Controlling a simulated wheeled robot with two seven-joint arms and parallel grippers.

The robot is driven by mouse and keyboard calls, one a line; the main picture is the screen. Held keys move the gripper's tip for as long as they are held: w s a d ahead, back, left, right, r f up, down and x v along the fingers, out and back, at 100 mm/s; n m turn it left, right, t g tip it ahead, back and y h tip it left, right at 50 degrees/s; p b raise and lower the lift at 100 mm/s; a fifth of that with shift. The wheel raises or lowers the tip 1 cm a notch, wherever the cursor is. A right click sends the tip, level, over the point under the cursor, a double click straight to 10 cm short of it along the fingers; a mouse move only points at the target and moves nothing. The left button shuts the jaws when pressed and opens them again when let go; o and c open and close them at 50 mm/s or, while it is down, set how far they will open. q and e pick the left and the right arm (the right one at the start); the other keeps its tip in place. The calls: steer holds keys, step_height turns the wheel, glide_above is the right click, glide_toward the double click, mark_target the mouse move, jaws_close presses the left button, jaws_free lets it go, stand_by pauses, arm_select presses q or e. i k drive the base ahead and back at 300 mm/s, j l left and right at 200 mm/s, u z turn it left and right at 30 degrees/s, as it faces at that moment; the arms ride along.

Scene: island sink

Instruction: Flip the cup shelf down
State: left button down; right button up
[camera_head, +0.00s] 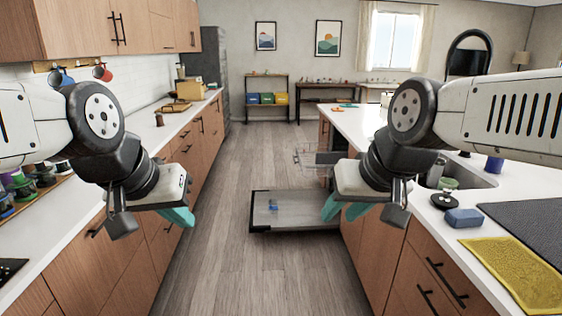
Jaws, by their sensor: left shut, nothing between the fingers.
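An open dishwasher stands at the island's left side. My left gripper (180,216) is shut and empty, in front of the left cabinets, away from the rack. My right gripper (345,211) looks open and empty. In the picture it overlaps the door's right end, and its arm hides part of the dishwasher.
The island counter (505,194) runs along the right, with a sink, a blue sponge (464,218) and a yellow mat (515,273). The left counter (75,230) faces it. Mugs (102,72) hang on the wall at left. The wooden aisle floor (225,270) is clear.

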mark_target(333, 157)
steer(key=i+z, duration=0.1)
steer(key=i, duration=0.65)
steer(key=i+j+z, duration=0.1)
steer(key=i, duration=0.65)
steer(key=i+z, duration=0.6)
steer(key=z, duration=0.15)
steer(key=i+j+z, duration=0.1)
steer(key=i+z, duration=0.6)
steer(key=i, duration=0.3)
